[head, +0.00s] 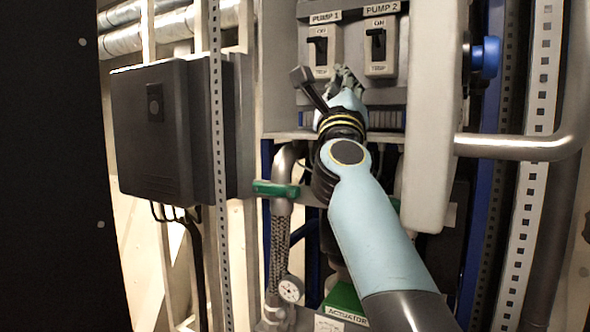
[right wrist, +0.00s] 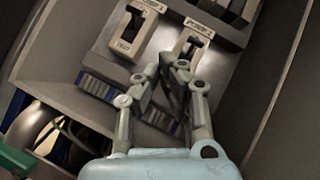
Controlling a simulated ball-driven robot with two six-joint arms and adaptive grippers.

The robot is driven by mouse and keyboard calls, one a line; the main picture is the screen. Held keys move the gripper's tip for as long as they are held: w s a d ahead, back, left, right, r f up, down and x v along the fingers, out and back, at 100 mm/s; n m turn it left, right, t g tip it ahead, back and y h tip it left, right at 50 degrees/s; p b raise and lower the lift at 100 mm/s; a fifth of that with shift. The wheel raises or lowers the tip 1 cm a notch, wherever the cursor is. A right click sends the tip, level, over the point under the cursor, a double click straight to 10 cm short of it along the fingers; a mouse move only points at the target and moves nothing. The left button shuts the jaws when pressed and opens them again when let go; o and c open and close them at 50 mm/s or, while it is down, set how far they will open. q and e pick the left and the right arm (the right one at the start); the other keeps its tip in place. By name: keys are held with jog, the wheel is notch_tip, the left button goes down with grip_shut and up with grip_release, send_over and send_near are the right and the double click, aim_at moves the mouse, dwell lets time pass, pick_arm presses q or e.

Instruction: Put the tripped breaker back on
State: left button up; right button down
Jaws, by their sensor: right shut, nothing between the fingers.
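Two pale breakers sit side by side in the grey panel: PUMP 1 (head: 321,70) on the left and PUMP 2 (head: 381,68) on the right. Each has a dark toggle in a slot, with ON above and TRIP below. I cannot tell for sure which one is tripped. My right gripper (head: 345,76) is shut and empty, just in front of and below the breakers. In the right wrist view its fingertips (right wrist: 174,68) are together over the lower part of the PUMP 2 breaker (right wrist: 196,36) and partly hide it. The PUMP 1 breaker (right wrist: 128,45) is clear of them there. My left gripper is not in view.
An open pale door (head: 432,130) with a blue knob (head: 487,57) stands close to the right of my arm. A metal pipe (head: 520,147) runs beyond it. A green valve handle (head: 275,188) is at lower left, and a dark box (head: 150,135) farther left.

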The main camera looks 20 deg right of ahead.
jog(key=s+a+f+n+y, duration=0.2)
jog(key=a+f+n+y, duration=0.3)
jog(key=n+y, duration=0.3)
jog(key=s+a+f+n+g+y, duration=0.1)
jog(key=a+f+n+y, duration=0.4)
jog(key=n, duration=0.9)
jog(key=shift+s+a+f+y, duration=0.2)
jog(key=shift+s+f+y, duration=0.4)
jog(key=shift+f+y, duration=1.4)
jog(key=shift+r, duration=0.1)
